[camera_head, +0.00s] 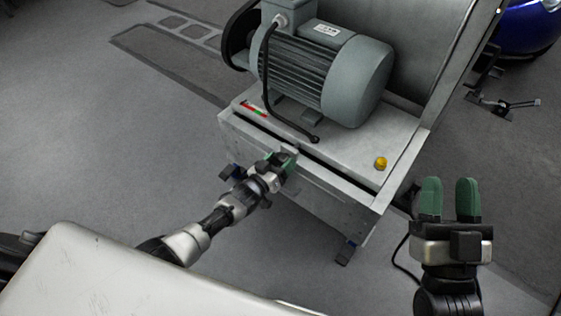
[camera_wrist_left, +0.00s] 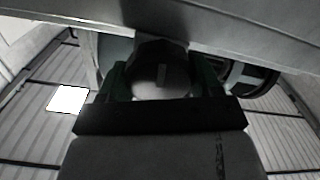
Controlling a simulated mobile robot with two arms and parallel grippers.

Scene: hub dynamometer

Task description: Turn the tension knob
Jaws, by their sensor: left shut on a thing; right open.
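The tension knob (camera_wrist_left: 160,78) shows in the left wrist view as a grey rounded piece with a lighter mark on its face. It lies between the green fingers of my left gripper (camera_wrist_left: 162,88). In the head view my left gripper (camera_head: 284,161) is at the front edge of the machine's base, by the slider slot, shut on the knob. The knob is mostly hidden there by the fingers. My right gripper (camera_head: 450,198) is open and empty, to the right of the machine and apart from it.
A grey motor (camera_head: 325,70) with a black cable stands on the machine base (camera_head: 347,160). A yellow button (camera_head: 381,163) sits near the base's right corner, and a red-green scale (camera_head: 254,108) near its left end. A blue car part (camera_head: 517,25) shows at top right. Open floor lies left.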

